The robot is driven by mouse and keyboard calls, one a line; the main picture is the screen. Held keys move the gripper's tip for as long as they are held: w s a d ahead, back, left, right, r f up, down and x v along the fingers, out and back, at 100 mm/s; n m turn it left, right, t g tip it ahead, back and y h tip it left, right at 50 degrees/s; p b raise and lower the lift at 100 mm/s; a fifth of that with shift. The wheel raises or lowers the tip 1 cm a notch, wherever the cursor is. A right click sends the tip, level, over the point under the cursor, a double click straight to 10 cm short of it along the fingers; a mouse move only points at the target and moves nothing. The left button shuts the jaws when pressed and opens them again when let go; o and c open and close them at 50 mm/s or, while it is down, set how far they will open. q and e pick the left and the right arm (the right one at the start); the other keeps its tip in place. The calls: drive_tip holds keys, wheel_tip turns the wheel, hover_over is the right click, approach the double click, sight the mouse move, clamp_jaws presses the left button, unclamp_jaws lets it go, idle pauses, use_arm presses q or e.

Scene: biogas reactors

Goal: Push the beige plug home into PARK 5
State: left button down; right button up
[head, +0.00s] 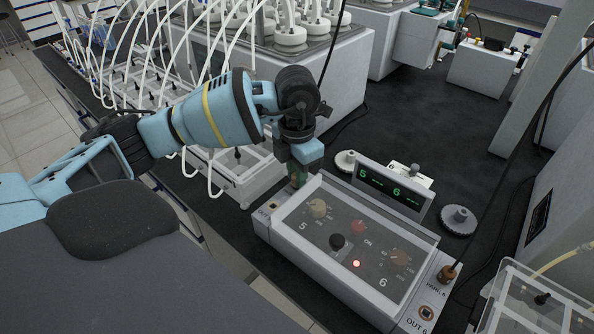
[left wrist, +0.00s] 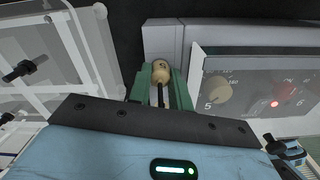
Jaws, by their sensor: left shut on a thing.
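My left gripper (head: 298,178) points down at the far left corner of the grey two-channel control box (head: 330,285). In the left wrist view its green fingers (left wrist: 161,92) are shut on the beige plug (left wrist: 162,72), with the plug's rounded end showing between them. The plug is over the box's pale end strip (left wrist: 162,38). The PARK 5 socket is hidden by the gripper and plug, so I cannot tell how deep the plug sits. An OUT label (head: 263,212) shows on the strip nearby. My right gripper is not in view.
A brown plug (head: 447,272) stands by the PARK 6 label, near the OUT 6 socket (head: 426,312). A clear cover (head: 355,235) lies over the knobs. A display (head: 391,190) rises behind. White-tubed reactors (head: 290,35) stand behind. Black bench (head: 425,125) is mostly clear beyond the box.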

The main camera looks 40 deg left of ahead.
use_arm(q)
drive_tip(key=shift+f, duration=0.2)
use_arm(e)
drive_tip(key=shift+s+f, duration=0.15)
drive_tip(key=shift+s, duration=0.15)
use_arm(q)
drive_tip(key=c, duration=1.2)
unclamp_jaws()
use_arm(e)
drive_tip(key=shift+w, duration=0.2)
